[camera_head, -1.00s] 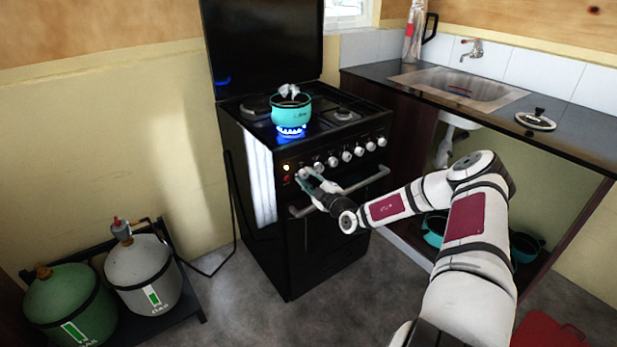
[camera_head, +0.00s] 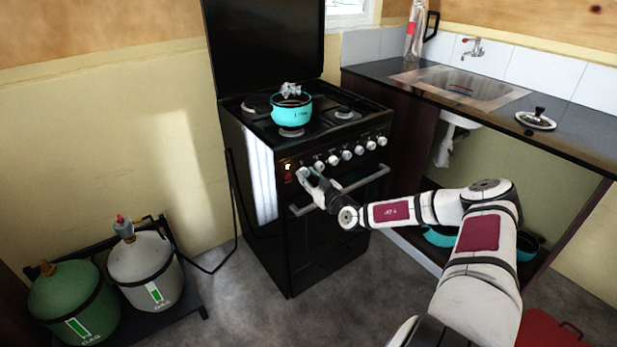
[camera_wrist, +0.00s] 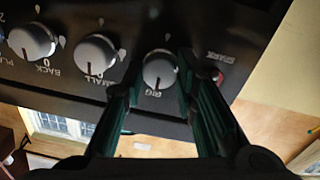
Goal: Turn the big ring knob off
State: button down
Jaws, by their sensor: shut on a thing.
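The big ring knob (camera_wrist: 160,72), silver and round with BIG printed beside it, is on the stove's front panel in the wrist view. My gripper (camera_wrist: 159,62) is shut on it, one dark green finger at each side. Its mark line points down toward the BIG label in that picture. In the head view my gripper (camera_head: 306,178) is at the left end of the knob row and partly hides the knob. The black stove (camera_head: 255,205) shows no flame under the turquoise pot (camera_head: 291,114).
The small knob (camera_wrist: 96,55) and the back knob (camera_wrist: 32,41) sit beside the big one; a red spark button (camera_wrist: 217,76) is at its other side. The oven handle (camera_head: 350,188) runs just below. Gas bottles (camera_head: 146,270) stand at the left.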

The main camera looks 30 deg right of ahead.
jog(key=shift+f+m, duration=0.1)
jog(key=shift+m, duration=0.2)
jog(key=c, duration=1.3)
grip_release()
jog(key=s, duration=1.2)
jog(key=shift+a, duration=0.1)
